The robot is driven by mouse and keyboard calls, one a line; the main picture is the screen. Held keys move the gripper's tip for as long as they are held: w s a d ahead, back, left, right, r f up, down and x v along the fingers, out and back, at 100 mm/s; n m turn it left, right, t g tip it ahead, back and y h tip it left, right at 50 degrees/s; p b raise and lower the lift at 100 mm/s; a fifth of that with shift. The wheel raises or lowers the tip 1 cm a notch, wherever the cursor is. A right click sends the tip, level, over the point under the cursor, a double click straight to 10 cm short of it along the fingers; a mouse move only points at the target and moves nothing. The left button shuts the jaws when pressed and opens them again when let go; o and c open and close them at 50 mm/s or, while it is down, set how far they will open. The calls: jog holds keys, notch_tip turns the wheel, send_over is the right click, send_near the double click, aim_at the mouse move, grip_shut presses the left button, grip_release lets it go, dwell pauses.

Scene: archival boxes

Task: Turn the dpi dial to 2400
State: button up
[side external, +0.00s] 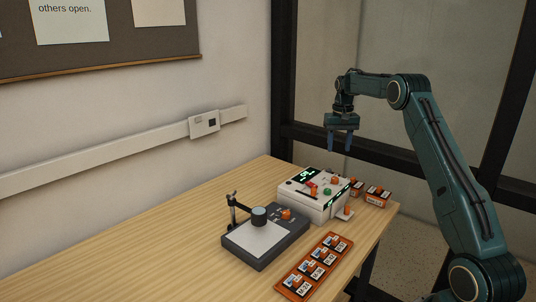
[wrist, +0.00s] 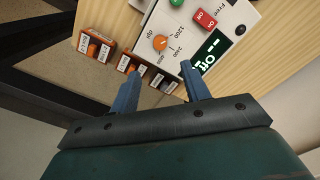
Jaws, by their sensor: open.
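The dpi dial (wrist: 160,42) is a round orange knob on the white scanner box (wrist: 136,6), with the printed marks 1200, 2400 and a third around it. I cannot tell which mark its pointer faces. In the side view, an orange knob (side external: 334,180) on top of the box (side external: 318,208) appears to be this dial. My gripper (wrist: 159,70) is open and empty, its fingers apart and pointing toward the dial's side of the box. In the side view my gripper (side external: 338,148) hangs above the box, clear of it.
The box carries a red Off/On switch (wrist: 205,18), a green button (wrist: 178,19) and a display reading "Off" (wrist: 208,52). Small labelled orange boxes (side external: 377,196) stand behind it. A copy stand (side external: 262,245) and an orange tray (side external: 318,256) are in front. The table's left is clear.

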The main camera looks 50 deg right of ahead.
aim_at(335, 178)
notch_tip(335, 178, down, 12)
jog(key=shift+f, duration=0.1)
dwell(0.5)
jog(key=c, duration=1)
jog(key=shift+m, duration=0.4)
jog(key=m, duration=1.1)
